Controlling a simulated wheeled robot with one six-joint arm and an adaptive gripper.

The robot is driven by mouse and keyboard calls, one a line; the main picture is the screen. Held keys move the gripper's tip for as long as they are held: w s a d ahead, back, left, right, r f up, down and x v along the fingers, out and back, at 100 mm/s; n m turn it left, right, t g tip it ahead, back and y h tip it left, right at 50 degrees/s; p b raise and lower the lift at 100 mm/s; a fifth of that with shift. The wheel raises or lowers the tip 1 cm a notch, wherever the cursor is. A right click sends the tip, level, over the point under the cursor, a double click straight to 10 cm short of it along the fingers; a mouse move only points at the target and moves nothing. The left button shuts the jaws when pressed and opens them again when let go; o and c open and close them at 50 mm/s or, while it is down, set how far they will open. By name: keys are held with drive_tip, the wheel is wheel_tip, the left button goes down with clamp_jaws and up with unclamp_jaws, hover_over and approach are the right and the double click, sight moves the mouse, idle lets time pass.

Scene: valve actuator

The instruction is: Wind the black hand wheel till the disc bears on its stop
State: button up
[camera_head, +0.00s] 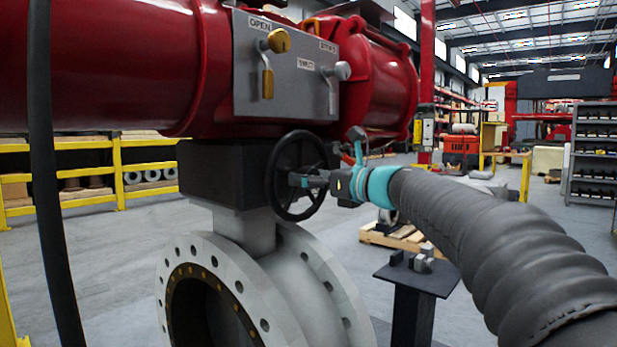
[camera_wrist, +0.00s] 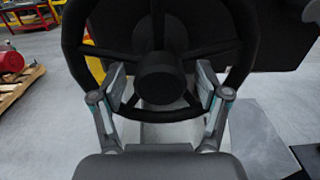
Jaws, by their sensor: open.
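The black hand wheel (camera_head: 274,184) stands upright on the side of the dark gear housing under the red actuator. It also fills the upper middle of the wrist view (camera_wrist: 234,62), with its hub and spokes facing me. My gripper (camera_head: 304,181) is at the wheel in the head view. In the wrist view my gripper (camera_wrist: 160,82) is open, its two fingers apart on either side of the hub, near the lower rim. I cannot tell whether they touch it. The pale flanged valve body (camera_head: 187,262) is below; the disc inside its dark bore cannot be made out clearly.
A grey panel (camera_head: 290,95) marked OPEN carries a yellow lever (camera_head: 267,83) and a grey lever (camera_head: 331,95). A dark stand (camera_head: 415,278) with small grey parts is below my arm. A yellow railing (camera_head: 118,170) is at the left. Open floor lies behind.

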drive_tip(key=shift+w+a, duration=0.15)
clamp_jaws()
idle(0.4)
